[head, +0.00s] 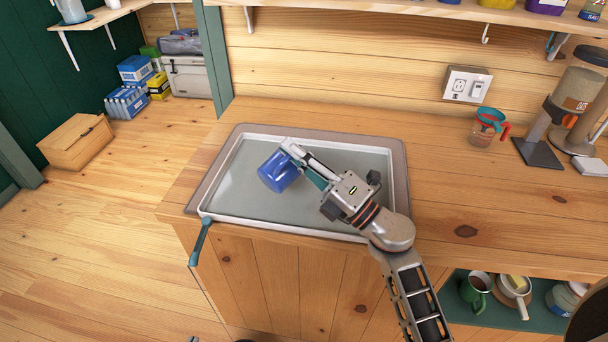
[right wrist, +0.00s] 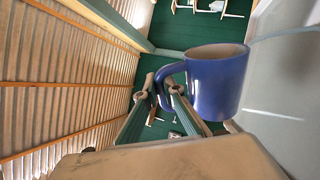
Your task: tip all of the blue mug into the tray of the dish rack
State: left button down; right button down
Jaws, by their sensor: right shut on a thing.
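The blue mug (head: 276,172) is in my right gripper (head: 292,150), above the left middle of the tray. In the head view it looks tipped well over, near its side. In the right wrist view the mug (right wrist: 220,85) shows its handle by the fingertips of my right gripper (right wrist: 158,92), which is shut on it. Its inside is barely seen, so I cannot tell what it holds. The white-rimmed grey tray (head: 232,208) lies flat on the counter and looks empty. My left gripper is not in view.
A teal handle-like thing (head: 200,242) sticks out over the counter's front edge at the tray's corner. A measuring cup (head: 487,127) and a coffee-maker-like device (head: 548,130) stand to the right. Cups (head: 477,288) sit on a shelf below.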

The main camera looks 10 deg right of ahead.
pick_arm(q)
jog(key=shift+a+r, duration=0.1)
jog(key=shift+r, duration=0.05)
pick_arm(e)
jog(key=shift+w+d+r, duration=0.1)
jog(key=shift+d+r, duration=0.05)
jog(key=shift+r, duration=0.05)
jog(key=shift+w+d+m+p, duration=0.15)
jog(key=shift+d+m+p, duration=0.05)
jog(key=shift+m+p, duration=0.2)
jog(key=shift+w+d+r+m+t+p, duration=0.15)
jog(key=shift+d+m+t+p, duration=0.1)
jog(key=shift+m+t+p, duration=0.05)
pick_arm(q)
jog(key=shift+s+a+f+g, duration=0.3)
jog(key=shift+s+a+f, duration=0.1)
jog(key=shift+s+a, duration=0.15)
pick_arm(e)
jog(key=shift+h, duration=0.3)
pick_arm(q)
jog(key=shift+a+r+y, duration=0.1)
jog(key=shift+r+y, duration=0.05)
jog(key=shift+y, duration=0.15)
pick_arm(e)
jog(key=shift+w+d+r+m, duration=0.1)
jog(key=shift+w+d+m, duration=0.1)
jog(key=shift+m, duration=0.3)
